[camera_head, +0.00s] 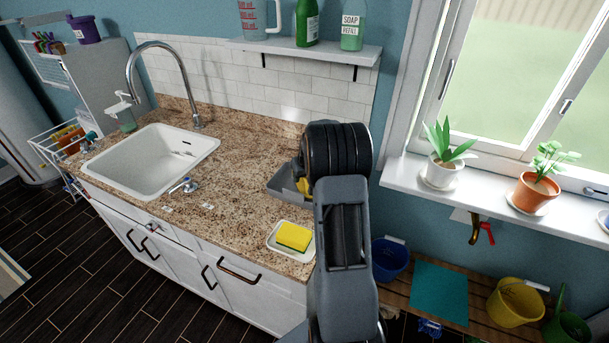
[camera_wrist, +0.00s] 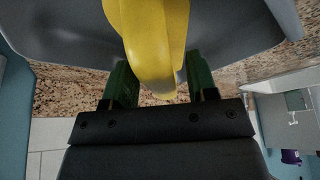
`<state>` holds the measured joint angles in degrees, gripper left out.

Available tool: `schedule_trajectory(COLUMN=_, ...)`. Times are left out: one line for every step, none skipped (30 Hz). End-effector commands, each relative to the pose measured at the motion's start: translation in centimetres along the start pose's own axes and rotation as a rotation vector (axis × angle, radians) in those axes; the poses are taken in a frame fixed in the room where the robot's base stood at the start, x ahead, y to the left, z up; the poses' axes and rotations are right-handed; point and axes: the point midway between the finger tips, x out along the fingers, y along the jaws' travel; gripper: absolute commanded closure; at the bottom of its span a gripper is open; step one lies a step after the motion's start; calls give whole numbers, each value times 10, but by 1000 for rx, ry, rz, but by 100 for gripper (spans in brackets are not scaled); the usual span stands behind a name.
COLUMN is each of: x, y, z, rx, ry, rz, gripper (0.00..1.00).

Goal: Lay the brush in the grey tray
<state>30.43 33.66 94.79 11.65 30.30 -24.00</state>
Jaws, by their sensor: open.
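The grey tray (camera_head: 281,186) stands on the speckled counter, partly hidden behind my arm. A yellow thing (camera_head: 304,186), which looks like the brush, shows at the tray's right part; most of it is hidden. In the wrist view the yellow brush (camera_wrist: 152,35) reaches down between my fingers, with the grey tray (camera_wrist: 232,30) around and behind it. My gripper (camera_wrist: 161,84) is open, its green fingers on either side of the yellow end with gaps visible. In the head view my arm hides the fingers.
A white dish (camera_head: 276,251) with a yellow sponge (camera_head: 294,236) sits at the counter's front edge. The white sink (camera_head: 150,165) and tap (camera_head: 185,75) are at left. A shelf (camera_head: 320,50) with bottles hangs above; potted plants (camera_head: 533,191) line the windowsill at right.

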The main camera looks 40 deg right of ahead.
Motion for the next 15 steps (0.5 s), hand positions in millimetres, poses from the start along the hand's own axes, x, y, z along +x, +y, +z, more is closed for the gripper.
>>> schedule_trajectory(x=-4, y=0, z=-1, rx=0, ry=1, rz=0, gripper=47)
schedule_trajectory(x=-7, y=0, z=-1, rx=0, ry=3, rz=1, gripper=47)
schedule_trajectory(x=-12, y=0, z=-1, rx=0, ry=3, rz=1, gripper=47)
schedule_trajectory(x=-17, y=0, z=-1, rx=0, ry=4, rz=1, gripper=47)
schedule_trajectory(x=-22, y=0, z=-1, rx=0, ry=5, rz=2, gripper=47)
schedule_trajectory(x=-30, y=0, z=-1, rx=0, ry=5, rz=2, gripper=47)
schedule_trajectory(x=-36, y=0, z=-1, rx=0, ry=5, rz=2, gripper=47)
schedule_trajectory(x=-42, y=0, z=-1, rx=0, ry=5, rz=2, gripper=47)
schedule_trajectory(x=-50, y=0, z=-1, rx=0, ry=5, rz=2, gripper=47)
schedule_trajectory(x=-56, y=0, z=-1, rx=0, ry=5, rz=2, gripper=47)
schedule_trajectory(x=-62, y=0, z=-1, rx=0, ry=5, rz=1, gripper=47)
schedule_trajectory(x=-69, y=0, z=-1, rx=0, ry=5, rz=1, gripper=47)
schedule_trajectory(x=-75, y=0, z=-1, rx=0, ry=4, rz=1, gripper=47)
schedule_trajectory(x=-80, y=0, z=-1, rx=0, ry=5, rz=1, gripper=47)
schedule_trajectory(x=-87, y=0, z=-1, rx=0, ry=4, rz=1, gripper=47)
